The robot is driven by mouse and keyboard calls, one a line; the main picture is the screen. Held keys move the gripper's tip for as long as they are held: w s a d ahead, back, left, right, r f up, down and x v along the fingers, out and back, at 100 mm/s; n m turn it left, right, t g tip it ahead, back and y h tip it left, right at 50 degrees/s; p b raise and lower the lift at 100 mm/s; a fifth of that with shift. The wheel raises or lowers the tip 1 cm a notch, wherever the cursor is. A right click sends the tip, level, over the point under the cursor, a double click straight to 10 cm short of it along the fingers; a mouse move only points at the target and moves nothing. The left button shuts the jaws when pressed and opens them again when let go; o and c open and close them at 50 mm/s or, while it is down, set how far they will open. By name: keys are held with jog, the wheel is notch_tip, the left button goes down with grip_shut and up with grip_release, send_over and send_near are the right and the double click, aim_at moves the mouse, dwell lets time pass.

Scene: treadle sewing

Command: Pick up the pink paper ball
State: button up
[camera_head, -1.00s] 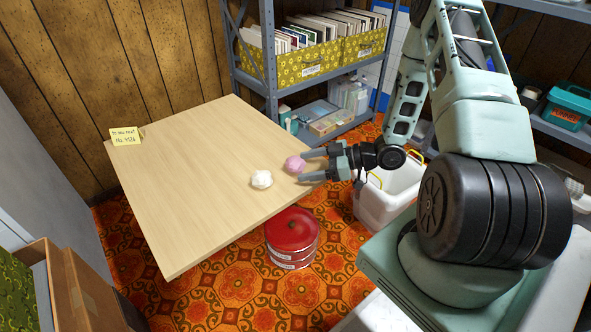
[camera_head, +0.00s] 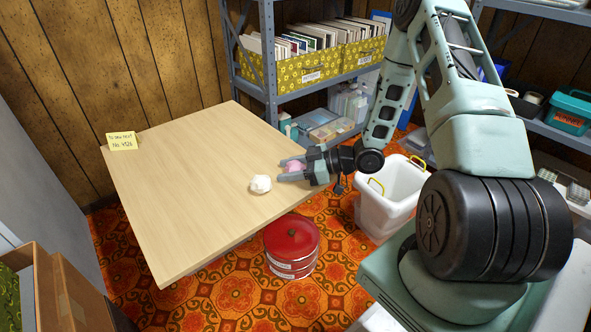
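The pink paper ball (camera_head: 295,166) lies at the right edge area of the wooden table, between the two fingers of my gripper (camera_head: 282,170). The fingers point left and sit on either side of the ball, partly hiding it. They stand apart, and I cannot see clear contact on both sides. A white paper ball (camera_head: 260,184) lies on the table (camera_head: 190,180) just left of and in front of the fingertips, close to the nearer finger.
A red tin (camera_head: 291,245) is on the floor below the front edge. A white bin (camera_head: 390,195) stands right of the table. A metal shelf (camera_head: 270,97) is behind. The table's left and middle are clear.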

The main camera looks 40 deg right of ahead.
aim_at(289, 164)
jog(key=shift+c, duration=0.3)
notch_tip(289, 164, up, 10)
jog(key=p, duration=0.5)
